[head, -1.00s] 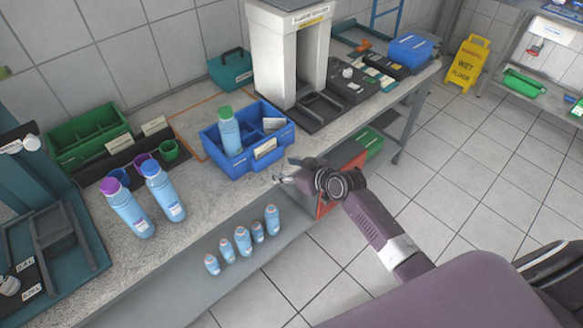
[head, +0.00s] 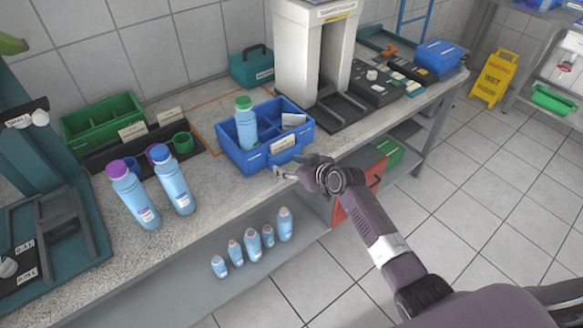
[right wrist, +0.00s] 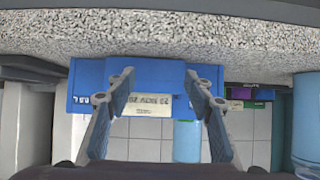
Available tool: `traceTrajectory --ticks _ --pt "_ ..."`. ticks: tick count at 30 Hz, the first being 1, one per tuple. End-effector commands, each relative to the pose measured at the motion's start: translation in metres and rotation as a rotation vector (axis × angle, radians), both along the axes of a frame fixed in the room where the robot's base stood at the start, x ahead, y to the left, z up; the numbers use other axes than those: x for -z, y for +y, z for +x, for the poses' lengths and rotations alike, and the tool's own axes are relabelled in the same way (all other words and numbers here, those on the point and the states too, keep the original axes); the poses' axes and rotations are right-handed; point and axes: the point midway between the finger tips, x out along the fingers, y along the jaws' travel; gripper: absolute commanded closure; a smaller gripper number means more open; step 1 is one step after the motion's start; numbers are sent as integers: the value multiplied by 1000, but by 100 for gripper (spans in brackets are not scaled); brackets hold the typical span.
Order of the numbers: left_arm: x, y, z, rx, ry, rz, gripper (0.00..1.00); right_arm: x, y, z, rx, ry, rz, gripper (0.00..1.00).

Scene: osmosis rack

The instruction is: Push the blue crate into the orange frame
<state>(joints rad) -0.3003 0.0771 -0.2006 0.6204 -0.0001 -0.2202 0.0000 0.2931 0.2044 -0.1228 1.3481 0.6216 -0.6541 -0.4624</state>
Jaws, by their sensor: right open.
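The blue crate (head: 246,160) stands on the counter, with a green-capped blue bottle (head: 245,122) upright in it and white cards in its compartments. The orange frame (head: 206,101) is a thin outline on the counter; its visible lines lie behind and left of the crate, and the rest is hidden. My right gripper (head: 284,172) is at the counter's front edge, just in front of the crate's front face. In the right wrist view its fingers (right wrist: 160,88) are open and empty, spread before the crate's labelled front (right wrist: 84,88). Contact cannot be told. My left gripper is not in view.
Two blue bottles (head: 174,182) stand left of the crate, near a green caddy (head: 105,125). A white-columned machine (head: 302,65) stands to the right and a teal box (head: 252,68) behind. Several small bottles (head: 252,243) stand on the shelf below.

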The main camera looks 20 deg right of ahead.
Motion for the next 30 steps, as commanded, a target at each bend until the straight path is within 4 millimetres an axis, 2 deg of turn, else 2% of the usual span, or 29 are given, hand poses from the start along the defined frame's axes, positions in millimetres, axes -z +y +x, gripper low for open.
traceTrajectory --ticks 25,30 --pt "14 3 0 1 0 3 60 1 8 22 0 0 0 52" --pt "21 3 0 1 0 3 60 1 12 31 -1 -2 0 52"
